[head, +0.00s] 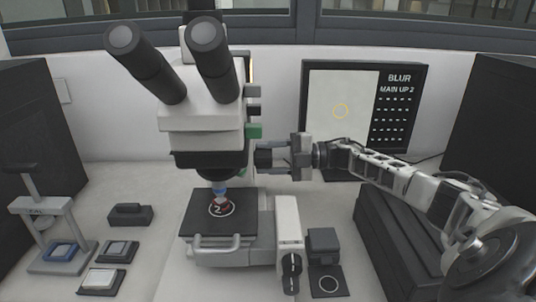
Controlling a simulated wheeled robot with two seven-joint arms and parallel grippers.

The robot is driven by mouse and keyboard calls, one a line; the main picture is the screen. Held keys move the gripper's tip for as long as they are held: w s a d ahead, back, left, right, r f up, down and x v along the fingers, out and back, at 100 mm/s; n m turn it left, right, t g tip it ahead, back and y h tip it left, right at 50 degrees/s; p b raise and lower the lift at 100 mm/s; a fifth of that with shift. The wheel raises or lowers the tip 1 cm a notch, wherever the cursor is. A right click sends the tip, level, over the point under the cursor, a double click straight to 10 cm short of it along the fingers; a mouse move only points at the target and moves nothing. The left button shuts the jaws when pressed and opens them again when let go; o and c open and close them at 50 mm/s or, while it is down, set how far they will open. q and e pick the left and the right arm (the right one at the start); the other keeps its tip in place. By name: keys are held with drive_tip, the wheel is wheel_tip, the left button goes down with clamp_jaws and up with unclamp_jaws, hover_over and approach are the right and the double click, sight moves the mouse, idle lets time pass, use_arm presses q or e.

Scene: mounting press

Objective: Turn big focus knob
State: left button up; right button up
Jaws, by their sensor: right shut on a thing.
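A white and black microscope (199,112) with two eyepieces stands left of centre. The big focus knob (265,157), dark, sticks out from the right side of its head. My right gripper (284,157) reaches in from the right and is shut on this knob; its fingers hide part of it. A monitor (341,95) behind the gripper shows a yellow ring and the text "BLUR" and "MAIN UP 2". My left gripper is not in view.
The microscope stage (190,221) holds a round dark sample marked 2. A white box (288,224) with a black knob stands to its right, beside a small dark block (323,243). A small press (48,228) and several small trays are at left.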

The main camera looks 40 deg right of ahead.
drive_tip(key=m+p, duration=0.1)
drive_tip(key=m, duration=0.5)
drive_tip(key=shift+d, duration=0.1)
drive_tip(key=m, duration=0.7)
drive_tip(key=shift+f, duration=0.1)
idle(0.3)
drive_tip(key=o, duration=1)
drive_tip(key=shift+s, duration=0.1)
drive_tip(key=b+v, duration=0.2)
drive_tip(key=v, duration=0.5)
drive_tip(key=shift+d, duration=0.2)
